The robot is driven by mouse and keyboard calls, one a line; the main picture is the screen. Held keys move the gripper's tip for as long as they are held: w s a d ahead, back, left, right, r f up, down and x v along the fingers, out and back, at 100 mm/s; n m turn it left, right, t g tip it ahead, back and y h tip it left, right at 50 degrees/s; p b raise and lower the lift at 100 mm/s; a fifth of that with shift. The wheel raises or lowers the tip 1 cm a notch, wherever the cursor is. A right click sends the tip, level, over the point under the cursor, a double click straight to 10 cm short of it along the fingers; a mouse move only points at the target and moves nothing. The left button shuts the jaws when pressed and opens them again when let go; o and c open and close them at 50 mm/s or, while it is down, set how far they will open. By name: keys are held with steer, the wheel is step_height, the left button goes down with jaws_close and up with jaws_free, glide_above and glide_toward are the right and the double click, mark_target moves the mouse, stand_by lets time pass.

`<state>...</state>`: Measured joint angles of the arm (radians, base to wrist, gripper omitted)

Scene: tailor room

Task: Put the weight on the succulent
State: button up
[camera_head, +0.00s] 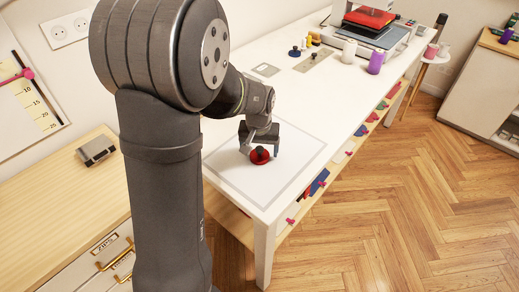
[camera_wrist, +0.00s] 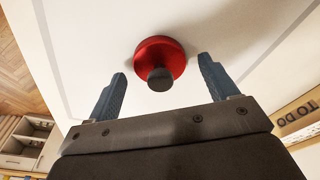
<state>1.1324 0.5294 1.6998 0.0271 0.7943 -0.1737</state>
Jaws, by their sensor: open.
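The red round weight with a dark knob (camera_head: 260,156) stands upright on the white table, inside a grey outlined rectangle near the table's front end. It also shows in the wrist view (camera_wrist: 160,52), with its knob toward the camera. My gripper (camera_head: 258,149) is open above the weight. In the wrist view its two blue-grey fingers (camera_wrist: 162,70) point toward the weight, one to each side, with gaps between fingers and weight. I cannot make out a succulent in either view.
The white table (camera_head: 290,115) runs to the back right. At its far part stand a blue weight (camera_head: 294,51), a white spool (camera_head: 348,51), a purple spool (camera_head: 376,62) and a machine with red fabric (camera_head: 369,19). A small dark box (camera_head: 96,150) sits on the left wooden cabinet.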

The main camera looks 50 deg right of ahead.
mark_target(259, 158)
step_height(259, 158, up, 11)
steer(key=a, duration=0.1)
steer(key=shift+s+f, duration=0.15)
steer(key=shift+s, duration=0.2)
steer(key=shift+o, duration=0.4)
steer(key=shift+a+r, duration=0.1)
steer(key=shift+r, duration=0.35)
